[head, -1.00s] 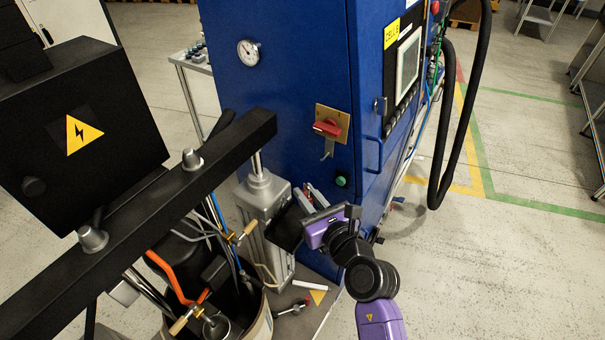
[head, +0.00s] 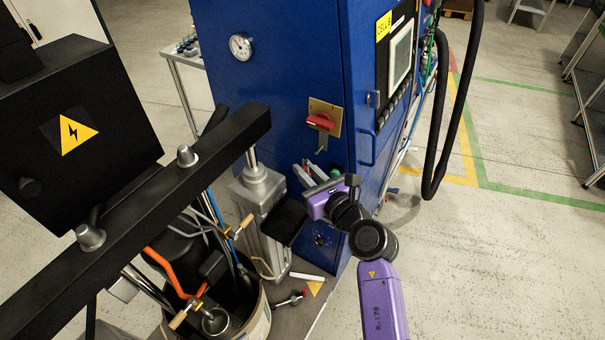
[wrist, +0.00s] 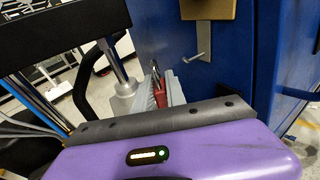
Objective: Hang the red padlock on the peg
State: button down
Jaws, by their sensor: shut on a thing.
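The red padlock (wrist: 161,90) is held between the two grey fingers of my gripper (wrist: 160,94), its metal shackle pointing up in the wrist view. In the head view my gripper (head: 306,173) is in front of the blue cabinet's face, and the padlock is mostly hidden between the fingers. The peg (wrist: 192,57) is a thin metal rod on the cabinet, below the brass plate. In the wrist view it lies above and to the right of the padlock, apart from it. The peg also shows in the head view (head: 321,146), above the gripper.
A red rotary switch (head: 320,121) sits on the brass plate just above the peg. The black crossbeam (head: 150,180) and grey cylinder (head: 258,195) of the pump stand close left of the gripper. A drum (head: 258,322) is below. Open floor lies to the right.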

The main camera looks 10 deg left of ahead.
jog(key=w+b, duration=0.1)
jog(key=w+d+b, duration=0.1)
jog(key=w, duration=0.1)
jog(key=w+d+b, duration=0.1)
jog(key=w+b, duration=0.1)
jog(key=shift+f, duration=0.3)
jog(key=shift+s+f, duration=0.1)
jog(key=shift+f, duration=0.05)
jog(key=shift+f, duration=0.3)
dwell(0.5)
